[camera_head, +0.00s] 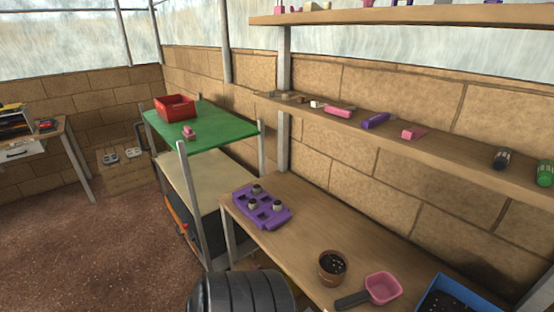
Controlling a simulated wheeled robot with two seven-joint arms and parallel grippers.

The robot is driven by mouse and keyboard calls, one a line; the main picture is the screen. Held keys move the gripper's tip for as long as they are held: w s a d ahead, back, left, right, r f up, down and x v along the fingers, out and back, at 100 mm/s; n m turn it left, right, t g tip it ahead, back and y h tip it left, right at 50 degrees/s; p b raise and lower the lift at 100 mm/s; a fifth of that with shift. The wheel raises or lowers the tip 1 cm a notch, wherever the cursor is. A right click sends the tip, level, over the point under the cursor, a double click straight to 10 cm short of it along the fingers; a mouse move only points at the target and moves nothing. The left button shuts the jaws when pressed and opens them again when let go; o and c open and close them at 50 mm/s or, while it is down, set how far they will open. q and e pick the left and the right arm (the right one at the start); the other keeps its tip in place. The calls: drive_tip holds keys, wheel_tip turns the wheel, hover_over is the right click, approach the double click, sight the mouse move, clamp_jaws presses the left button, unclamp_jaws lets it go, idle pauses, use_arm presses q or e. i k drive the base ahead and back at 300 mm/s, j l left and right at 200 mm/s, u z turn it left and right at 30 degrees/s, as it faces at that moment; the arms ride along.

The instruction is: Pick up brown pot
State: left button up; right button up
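The brown pot (332,267) stands upright near the front of the wooden table (300,235). Dark soil with small pale specks shows inside it. A pink scoop (382,288) with a dark handle lies just to its right, the handle end close to the pot's base. Neither of my grippers is in view.
A purple tray (262,208) holding several small plugs sits at the table's left end. A blue bin (450,297) of dark soil is at the lower right. A wall shelf (440,148) runs above the table. A green-topped rack (215,128) holds a red crate (175,108).

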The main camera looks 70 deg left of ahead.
sight(334, 265)
drive_tip(key=u, duration=1.75)
